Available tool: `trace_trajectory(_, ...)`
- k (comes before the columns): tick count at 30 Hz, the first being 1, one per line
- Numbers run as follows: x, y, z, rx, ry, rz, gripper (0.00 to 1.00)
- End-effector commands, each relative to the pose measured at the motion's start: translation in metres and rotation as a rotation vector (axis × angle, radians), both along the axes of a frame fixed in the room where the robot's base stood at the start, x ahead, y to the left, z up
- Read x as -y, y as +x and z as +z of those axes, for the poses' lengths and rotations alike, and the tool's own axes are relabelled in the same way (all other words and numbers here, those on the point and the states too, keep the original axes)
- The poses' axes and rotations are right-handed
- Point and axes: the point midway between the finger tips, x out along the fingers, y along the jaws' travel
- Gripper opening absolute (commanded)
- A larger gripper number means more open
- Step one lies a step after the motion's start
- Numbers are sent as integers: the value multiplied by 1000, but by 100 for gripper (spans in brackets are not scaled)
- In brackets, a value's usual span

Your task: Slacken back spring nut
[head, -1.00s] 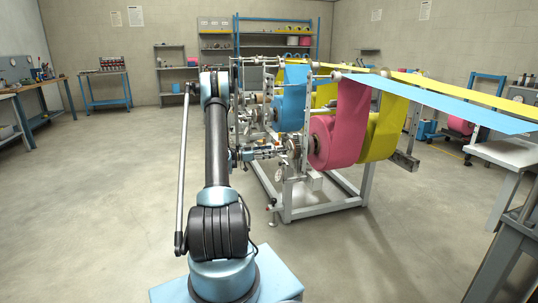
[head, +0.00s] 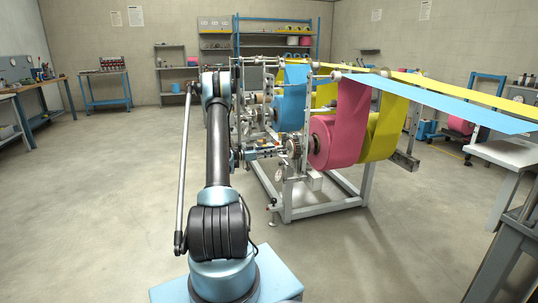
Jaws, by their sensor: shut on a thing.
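My gripper (head: 277,151) reaches in from the left to the near side of the wrapping machine's frame, beside a toothed round hub (head: 293,147) on the axle of the pink roll (head: 322,140). It is shut on a small part there. That part is too small and too covered by the fingers to make out, so I cannot tell by sight which spring nut it is. My arm stands upright at the left, and its forearm is mostly hidden behind the upper column.
A blue roll (head: 291,105) and a yellow roll (head: 382,140) hang on the same white frame (head: 327,208). Blue and yellow webs stretch to the right. A dial gauge (head: 279,174) hangs below the hub. The floor at left is clear; a workbench (head: 40,88) stands far left.

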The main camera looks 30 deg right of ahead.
Motion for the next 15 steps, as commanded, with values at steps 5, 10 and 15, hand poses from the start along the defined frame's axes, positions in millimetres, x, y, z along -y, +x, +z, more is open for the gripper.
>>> trace_trajectory(5,0,2,0,-66,15,2,0)
trace_trajectory(10,0,2,0,-182,43,3,0)
trace_trajectory(15,0,3,0,-334,78,4,0)
